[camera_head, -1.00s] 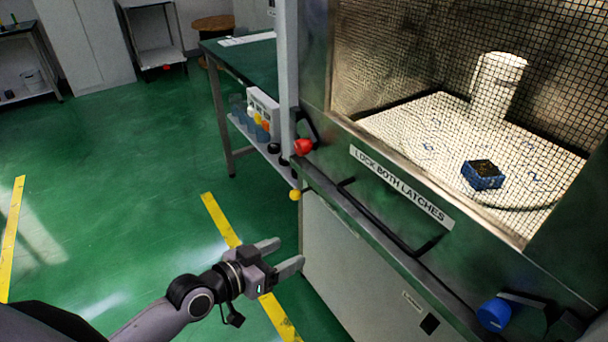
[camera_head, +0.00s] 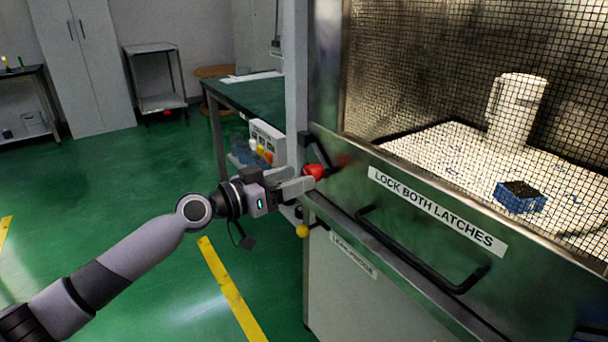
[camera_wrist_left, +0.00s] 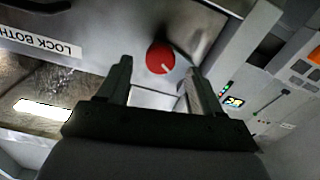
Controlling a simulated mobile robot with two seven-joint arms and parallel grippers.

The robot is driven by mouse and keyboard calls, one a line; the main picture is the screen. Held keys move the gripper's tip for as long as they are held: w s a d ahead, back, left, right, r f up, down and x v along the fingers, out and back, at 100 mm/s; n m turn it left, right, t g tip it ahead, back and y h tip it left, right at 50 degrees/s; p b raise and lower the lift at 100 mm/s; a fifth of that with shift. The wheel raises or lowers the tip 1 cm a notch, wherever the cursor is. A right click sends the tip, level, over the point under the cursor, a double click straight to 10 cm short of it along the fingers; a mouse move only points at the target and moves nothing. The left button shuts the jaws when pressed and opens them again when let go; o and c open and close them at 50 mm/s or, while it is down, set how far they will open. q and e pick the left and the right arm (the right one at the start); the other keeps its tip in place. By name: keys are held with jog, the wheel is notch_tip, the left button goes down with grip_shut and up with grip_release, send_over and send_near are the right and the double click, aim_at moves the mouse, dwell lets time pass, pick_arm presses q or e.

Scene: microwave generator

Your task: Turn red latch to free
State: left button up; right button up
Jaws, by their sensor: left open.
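The red latch knob (camera_head: 315,171) sits at the left edge of the cabinet door, beside a black bracket. My left gripper (camera_head: 300,182) is open, with its fingertips right at the knob in the head view. In the left wrist view the round red knob (camera_wrist_left: 160,58) has a white mark and shows beyond and between the two open fingers (camera_wrist_left: 158,80). I cannot tell whether the fingers touch it. My right gripper is not in view.
A label reading "LOCK BOTH LATCHES" (camera_head: 436,211) and a black bar handle (camera_head: 420,252) are on the door. A yellow ball knob (camera_head: 302,231) is below the red latch. A mesh window shows a blue block (camera_head: 520,198) inside. A green table (camera_head: 245,100) stands behind.

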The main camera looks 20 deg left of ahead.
aim_at(311, 162)
pick_arm(q)
jog(key=x, duration=0.3)
jog(key=c, duration=1.1)
